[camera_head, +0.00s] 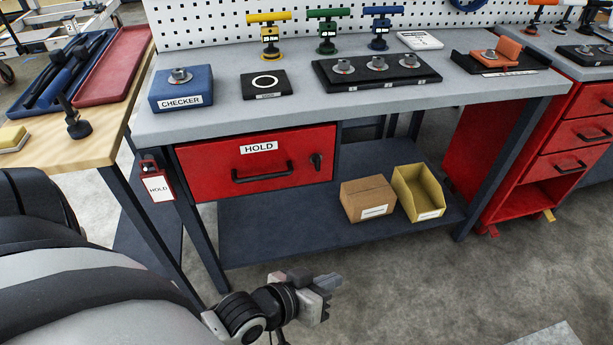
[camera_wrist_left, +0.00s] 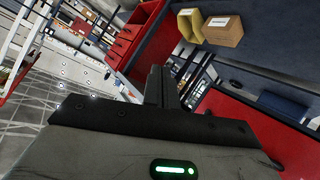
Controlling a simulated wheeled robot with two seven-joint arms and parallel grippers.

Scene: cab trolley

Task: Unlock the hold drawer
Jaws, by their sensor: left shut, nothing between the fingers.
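The red hold drawer (camera_head: 215,172) is under the grey bench top, with a white HOLD label (camera_head: 259,147) and a black bar handle (camera_head: 262,174). It looks closed. A small dark lock (camera_head: 316,161) is at the right of its front; its exact setting is too small to tell. A red-framed HOLD tag (camera_head: 158,187) hangs at the bench's left leg. My left gripper (camera_head: 328,284) is shut and empty, low in front of the bench, apart from the drawer. Its closed fingers show in the left wrist view (camera_wrist_left: 162,86). My right gripper is not in view.
A cardboard box (camera_head: 368,198) and a yellow bin (camera_head: 419,192) stand on the lower shelf (camera_head: 270,226). A blue CHECKER block (camera_head: 181,90) and a black three-knob board (camera_head: 376,72) sit on the bench top (camera_head: 225,62). A wooden table (camera_head: 100,150) stands at the left.

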